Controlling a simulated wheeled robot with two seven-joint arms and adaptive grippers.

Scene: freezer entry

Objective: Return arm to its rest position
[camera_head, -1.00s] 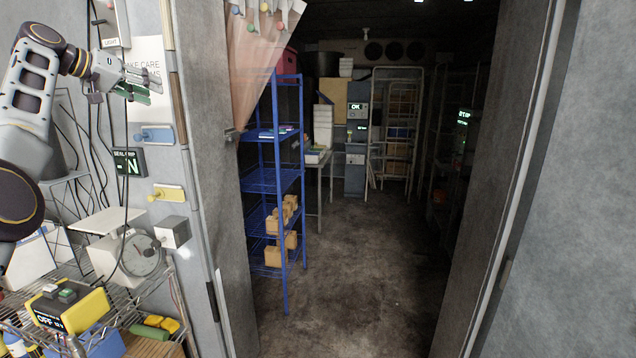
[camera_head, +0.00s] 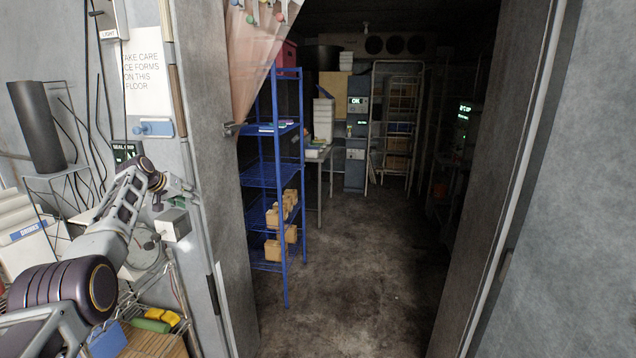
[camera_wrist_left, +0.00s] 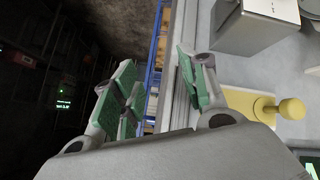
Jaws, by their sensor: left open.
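My left arm (camera_head: 110,235) reaches in from the lower left of the head view. My left gripper (camera_head: 180,194) is beside the wall panel left of the doorway, in front of the spot of the yellow handle. In the left wrist view my left gripper (camera_wrist_left: 160,92) is open, its green-padded fingers apart with nothing between them. The yellow handle (camera_wrist_left: 252,104) shows just right of the fingers there; I cannot tell whether they touch. My right gripper is in neither view.
A blue handle (camera_head: 153,128) and a seal display (camera_head: 127,150) are on the wall above my gripper. A grey box (camera_head: 173,225) is just below it. A wire rack of items stands at lower left. The doorway floor (camera_head: 340,270) is clear beside the blue shelf (camera_head: 275,175).

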